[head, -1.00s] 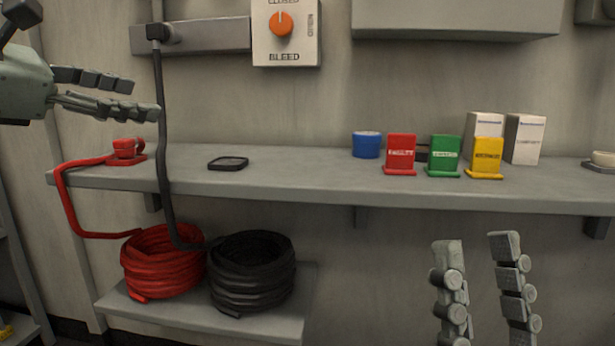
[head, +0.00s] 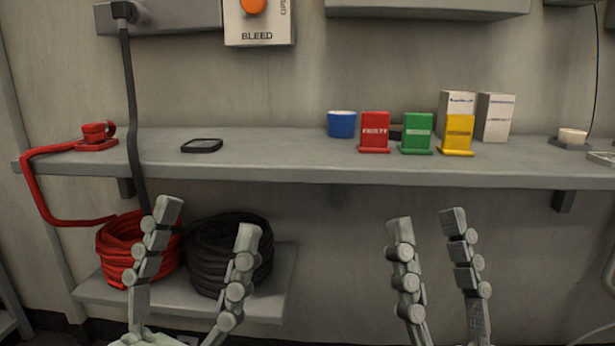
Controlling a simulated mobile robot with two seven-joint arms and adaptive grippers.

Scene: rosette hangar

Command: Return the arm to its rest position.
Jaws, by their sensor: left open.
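My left gripper (head: 208,218) is open and empty, its fingers pointing up in front of the lower shelf and the hose coils. My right gripper (head: 425,220) stands upright to the right of it, below the long shelf's front edge. Its two fingers are apart with nothing between them. Both grippers appear clear of the shelf.
The long grey shelf (head: 280,165) holds a red fitting (head: 97,135), a dark pad (head: 202,146), a blue cup (head: 341,124) and red (head: 374,130), green (head: 417,131) and yellow (head: 458,133) labelled holders. Red (head: 115,250) and black (head: 205,262) coils lie on the lower shelf (head: 260,305).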

